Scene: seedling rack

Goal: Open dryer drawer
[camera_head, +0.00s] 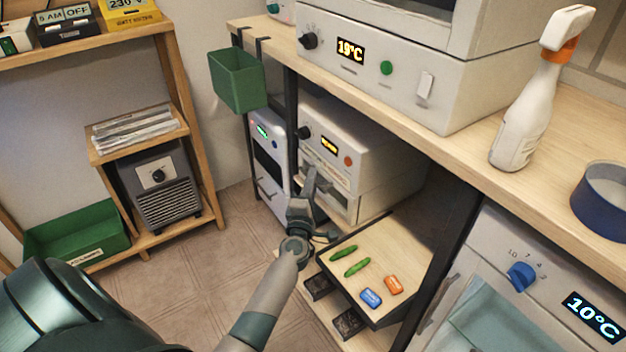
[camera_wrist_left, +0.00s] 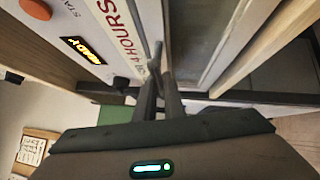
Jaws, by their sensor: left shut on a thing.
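The dryer (camera_head: 370,160) is a white box under the wooden bench, with a black knob, a small yellow display and a red button. Below these is its drawer, whose front (camera_head: 343,201) is partly hidden by my left gripper (camera_head: 311,176). The left gripper is shut at the drawer's handle. In the left wrist view the fingers (camera_wrist_left: 159,82) close on the handle bar (camera_wrist_left: 157,56), beside the lettering "4 HOURS". The drawer looks shut or nearly so; I cannot tell exactly. My right gripper is not in view.
Below and right of the dryer, a wooden board (camera_head: 408,243) holds two green pods, an orange packet and a blue packet, close to my left arm. A green bin (camera_head: 238,80) hangs from the bench edge. The tiled floor left of my arm is clear.

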